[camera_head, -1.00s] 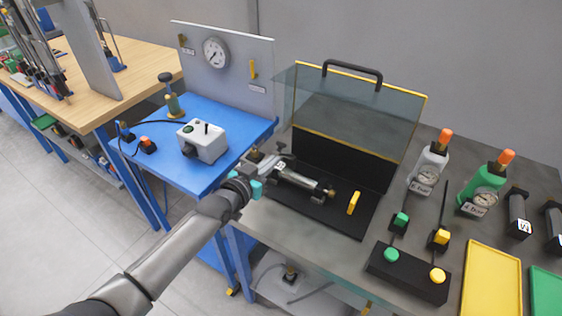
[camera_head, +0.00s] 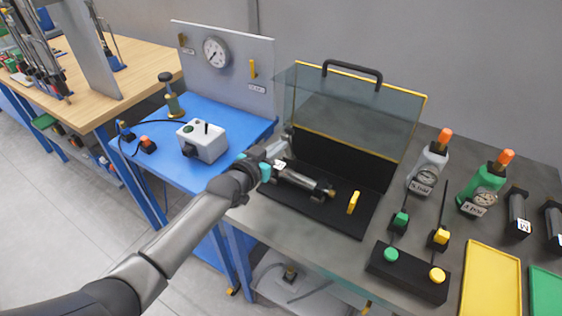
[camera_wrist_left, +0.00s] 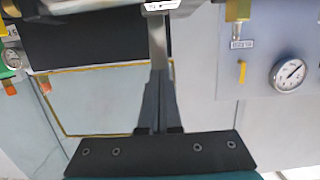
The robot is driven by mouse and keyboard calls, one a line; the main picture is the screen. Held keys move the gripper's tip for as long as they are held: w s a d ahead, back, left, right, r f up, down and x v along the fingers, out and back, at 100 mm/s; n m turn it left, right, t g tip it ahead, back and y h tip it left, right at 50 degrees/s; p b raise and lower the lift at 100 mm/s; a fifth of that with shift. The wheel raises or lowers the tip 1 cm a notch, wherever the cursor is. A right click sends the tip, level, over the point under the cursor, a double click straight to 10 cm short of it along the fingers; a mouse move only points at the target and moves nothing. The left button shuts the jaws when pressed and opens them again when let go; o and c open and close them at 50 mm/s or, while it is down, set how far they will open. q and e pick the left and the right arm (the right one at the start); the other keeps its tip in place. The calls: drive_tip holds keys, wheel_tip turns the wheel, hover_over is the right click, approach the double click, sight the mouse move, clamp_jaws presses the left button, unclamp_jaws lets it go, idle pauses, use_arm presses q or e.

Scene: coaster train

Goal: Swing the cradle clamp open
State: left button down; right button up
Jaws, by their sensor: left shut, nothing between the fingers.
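A grey cylinder (camera_head: 305,183) lies in a cradle on a black base plate (camera_head: 335,215). My left gripper (camera_head: 277,152) is at the cradle's left end and covers most of the clamp there. A thin grey piece shows just beyond the fingers, perhaps part of the clamp; whether it is open or closed I cannot tell. In the left wrist view my fingers (camera_wrist_left: 160,80) are shut together with nothing between them. A grey bar lies straight beyond their tips. My right gripper is out of view.
A clear guard (camera_head: 350,105) with yellow edging and a black handle stands behind the cradle. A yellow tab (camera_head: 353,202) rises from the base plate. A black button box (camera_head: 408,272) is in front to the right. The blue bench (camera_head: 240,140) is at left.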

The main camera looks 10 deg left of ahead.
use_arm(q)
drive_tip(key=shift+r+b+x, duration=0.15)
drive_tip(key=shift+b+x, duration=0.5)
drive_tip(key=shift+x, duration=0.2)
drive_tip(key=shift+r+b+x, duration=0.2)
drive_tip(key=shift+b+x, duration=0.45)
drive_tip(key=shift+x, duration=0.2)
drive_tip(key=shift+s+a+r+p, duration=0.15)
drive_tip(key=shift+s+p, duration=0.15)
drive_tip(key=shift+p, duration=0.25)
drive_tip(key=shift+p+v, duration=0.8)
drive_tip(key=shift+v, duration=0.1)
drive_tip(key=p+v, duration=0.6)
drive_tip(key=v, duration=0.1)
drive_tip(key=shift+s, duration=0.25)
